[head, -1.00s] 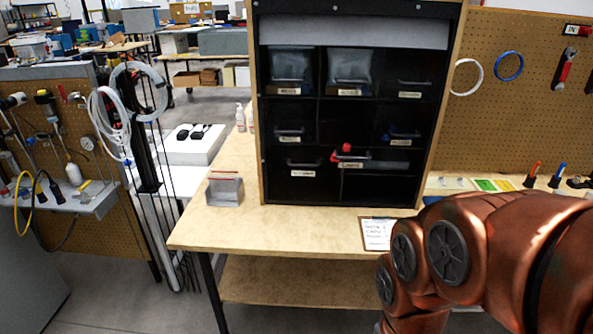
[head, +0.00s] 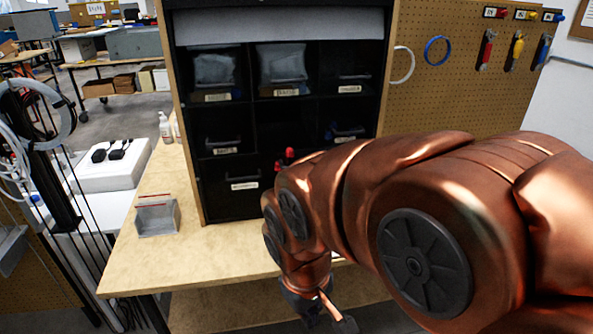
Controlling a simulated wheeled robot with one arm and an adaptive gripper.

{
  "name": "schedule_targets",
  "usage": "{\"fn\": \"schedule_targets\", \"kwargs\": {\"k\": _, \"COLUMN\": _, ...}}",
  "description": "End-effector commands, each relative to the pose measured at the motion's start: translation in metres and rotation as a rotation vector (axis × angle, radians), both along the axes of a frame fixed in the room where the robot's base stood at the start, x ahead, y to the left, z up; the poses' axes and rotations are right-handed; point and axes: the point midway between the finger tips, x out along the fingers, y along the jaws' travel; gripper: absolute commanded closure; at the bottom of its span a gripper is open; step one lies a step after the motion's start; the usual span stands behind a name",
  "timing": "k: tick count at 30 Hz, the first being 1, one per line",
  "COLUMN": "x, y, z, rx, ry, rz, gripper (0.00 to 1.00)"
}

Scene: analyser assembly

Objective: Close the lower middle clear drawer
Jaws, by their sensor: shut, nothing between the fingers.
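A black cabinet (head: 280,28) with small clear-fronted drawers stands on the wooden table. In its lower middle part, a red object (head: 285,158) shows at a drawer just above my arm. Most of that drawer is hidden behind my copper arm, and how far it sticks out cannot be told now. My gripper (head: 330,312) is low in front of the table's front edge, well below and apart from the drawers. It is shut and empty, and partly cut off by the bottom of the view.
A small clear holder (head: 158,216) stands on the table (head: 135,262) left of the cabinet. A labelled lower left drawer (head: 243,184) is beside the hidden one. A pegboard (head: 470,95) with tools is at the right. The table's left front is clear.

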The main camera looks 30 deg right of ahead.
Motion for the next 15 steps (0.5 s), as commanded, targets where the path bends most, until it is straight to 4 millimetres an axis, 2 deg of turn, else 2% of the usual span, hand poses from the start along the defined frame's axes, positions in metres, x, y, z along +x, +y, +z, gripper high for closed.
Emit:
{"fn": "schedule_targets", "kwargs": {"k": 2, "x": 0.032, "y": -0.035, "z": -0.004, "rx": -0.07, "ry": -0.091, "rz": 0.021, "gripper": 1.0}}
{"fn": "schedule_targets", "kwargs": {"k": 6, "x": 0.087, "y": -0.099, "z": 0.003, "rx": -0.219, "ry": -0.252, "rz": 0.109, "gripper": 1.0}}
{"fn": "schedule_targets", "kwargs": {"k": 12, "x": 0.149, "y": -0.178, "z": 0.026, "rx": -0.436, "ry": -0.435, "rz": 0.283, "gripper": 1.0}}
{"fn": "schedule_targets", "kwargs": {"k": 15, "x": 0.174, "y": -0.21, "z": 0.038, "rx": -0.538, "ry": -0.508, "rz": 0.389, "gripper": 1.0}}
